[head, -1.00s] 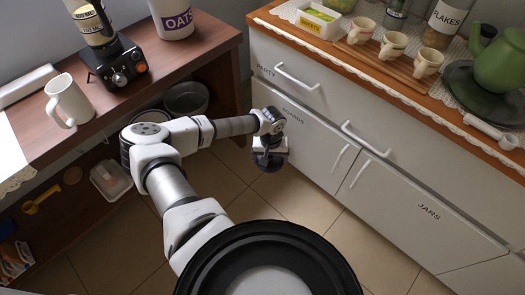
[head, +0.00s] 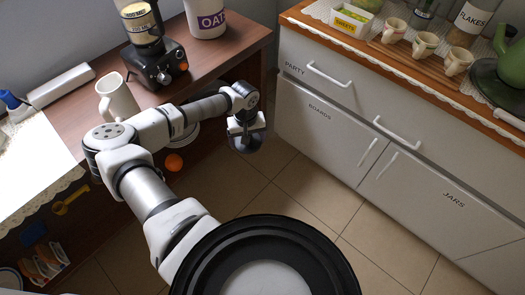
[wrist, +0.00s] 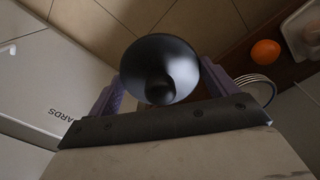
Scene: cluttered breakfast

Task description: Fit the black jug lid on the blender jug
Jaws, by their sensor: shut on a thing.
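The blender jug (head: 139,22) stands upright on its black blender base (head: 157,62), on the brown wooden counter at upper left of the head view. The jug's top is cut off by the picture edge. My gripper (head: 246,143) is over the floor, right of and below the counter's edge. In the wrist view my gripper (wrist: 161,85) is shut on the round, shiny black jug lid (wrist: 160,58), with a purple finger on each side. The lid is a dark shape (head: 249,145) under the gripper in the head view, apart from the jug.
A white mug (head: 118,98) stands on the counter in front of the blender, near my arm. An OATS canister (head: 207,18) stands to the blender's right. An orange (wrist: 265,52) is on a lower shelf. White cabinets (head: 335,135) stand at right; floor between is clear.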

